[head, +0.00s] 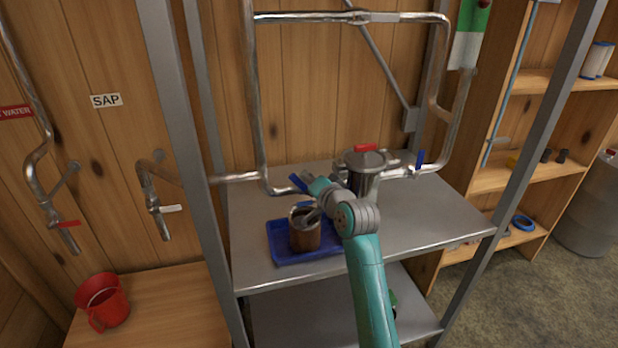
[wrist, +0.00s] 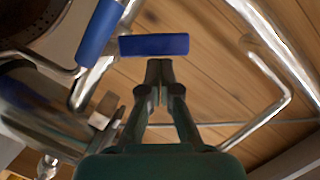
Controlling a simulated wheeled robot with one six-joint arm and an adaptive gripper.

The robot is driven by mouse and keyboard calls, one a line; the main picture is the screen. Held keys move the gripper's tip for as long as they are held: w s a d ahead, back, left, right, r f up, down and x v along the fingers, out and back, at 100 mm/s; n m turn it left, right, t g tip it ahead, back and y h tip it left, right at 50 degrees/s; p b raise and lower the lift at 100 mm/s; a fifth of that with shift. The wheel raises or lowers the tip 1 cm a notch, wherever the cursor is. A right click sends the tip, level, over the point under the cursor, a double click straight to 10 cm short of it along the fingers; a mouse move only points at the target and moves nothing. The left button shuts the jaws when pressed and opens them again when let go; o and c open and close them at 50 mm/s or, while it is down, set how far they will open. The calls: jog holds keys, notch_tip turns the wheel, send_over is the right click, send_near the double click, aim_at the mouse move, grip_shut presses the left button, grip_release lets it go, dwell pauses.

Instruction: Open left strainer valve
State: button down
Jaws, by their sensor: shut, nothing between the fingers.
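The metal strainer (head: 375,185) stands on the steel shelf, with pipes on both sides. A left blue valve lever (head: 298,183) shows beside the end of my arm, and a right blue lever (head: 420,158) stands upright. In the wrist view, one blue lever (wrist: 153,45) lies crosswise just beyond the fingertips of my gripper (wrist: 160,72). A second blue lever (wrist: 99,33) is tilted to its left. My gripper is shut and empty. I cannot tell whether its tips touch the crosswise lever. In the head view my arm hides part of the strainer and the fingers are not clear.
Metal pipes (head: 262,110) rise behind. Shelf posts stand left and right. A red pitcher (head: 102,300) stands at lower left. The shelf's right part is clear.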

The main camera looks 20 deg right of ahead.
aim_at(294, 182)
jog(key=shift+a+f+n, duration=0.1)
jog(key=shift+a+n, duration=0.3)
jog(key=shift+n, duration=0.1)
jog(key=shift+a+f+n+h, duration=0.2)
jog(key=shift+a+n+h, duration=0.1)
jog(key=shift+a+n, duration=0.3)
jog(key=shift+a+f+n+g+h, duration=0.2)
jog(key=shift+a+f+n, duration=0.1)
jog(key=shift+n, duration=0.25)
jog(key=shift+a+f+n+g+h, duration=0.1)
jog(key=shift+a+f+n+h, duration=0.15)
jog(key=shift+n, duration=0.3)
jog(key=shift+a+f+n+h, duration=0.35)
jog(key=shift+a+f+n, duration=0.15)
jog(key=shift+n, duration=0.35)
jog(key=shift+a+f+n+h, duration=0.35)
jog(key=shift+f+n, duration=0.15)
jog(key=shift+n, duration=0.35)
